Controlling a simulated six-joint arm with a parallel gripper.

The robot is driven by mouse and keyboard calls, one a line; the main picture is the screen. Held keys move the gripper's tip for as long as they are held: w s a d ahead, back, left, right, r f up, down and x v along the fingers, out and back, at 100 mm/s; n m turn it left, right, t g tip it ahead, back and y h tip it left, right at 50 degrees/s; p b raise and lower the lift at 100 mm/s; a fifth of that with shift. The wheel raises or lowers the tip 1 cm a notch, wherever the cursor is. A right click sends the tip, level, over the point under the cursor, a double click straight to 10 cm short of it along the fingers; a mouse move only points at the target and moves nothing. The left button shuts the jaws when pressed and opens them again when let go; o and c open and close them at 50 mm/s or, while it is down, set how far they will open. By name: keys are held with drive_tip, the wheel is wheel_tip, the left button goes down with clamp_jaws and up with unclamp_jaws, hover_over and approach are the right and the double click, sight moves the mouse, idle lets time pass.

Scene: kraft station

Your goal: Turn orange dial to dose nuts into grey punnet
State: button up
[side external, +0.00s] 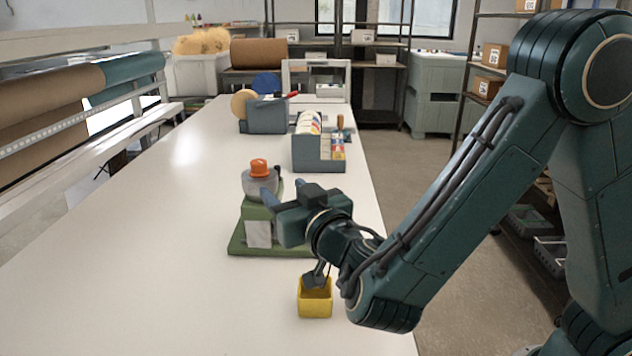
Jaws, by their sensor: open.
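The orange dial (259,167) sits on top of a grey, rounded dispenser (256,185) on a green stand (240,243). A pale grey, box-like part (258,234) shows low at the front of the stand; I cannot tell whether it is the grey punnet. My gripper (284,193) is open, with its fingers pointing left, just right of and slightly lower in the picture than the dial. It appears apart from the dial. My gripper and wrist hide the right side of the dispenser and stand. No nuts can be made out.
A yellow open box (315,303) stands near the table's right edge, below my wrist. Behind the dispenser are a grey sorting rack (318,153) and a tape dispenser (266,116). The white table (130,265) is clear at left and front.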

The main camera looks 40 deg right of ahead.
sight(257, 169)
drive_tip(key=x, duration=1.2)
drive_tip(key=shift+w, duration=0.35)
drive_tip(key=shift+c, duration=0.2)
drive_tip(key=c, duration=0.9)
drive_tip(key=shift+m+h, duration=0.5)
drive_tip(key=shift+h, duration=0.3)
drive_tip(key=shift+m+g+h, duration=0.7)
drive_tip(key=shift+m+h, duration=0.2)
drive_tip(key=shift+h, duration=0.2)
drive_tip(key=shift+m+g+h, duration=1.2)
drive_tip(key=shift+m+h, duration=0.1)
drive_tip(key=shift+h, duration=0.6)
drive_tip(key=shift+m+g+h, duration=0.3)
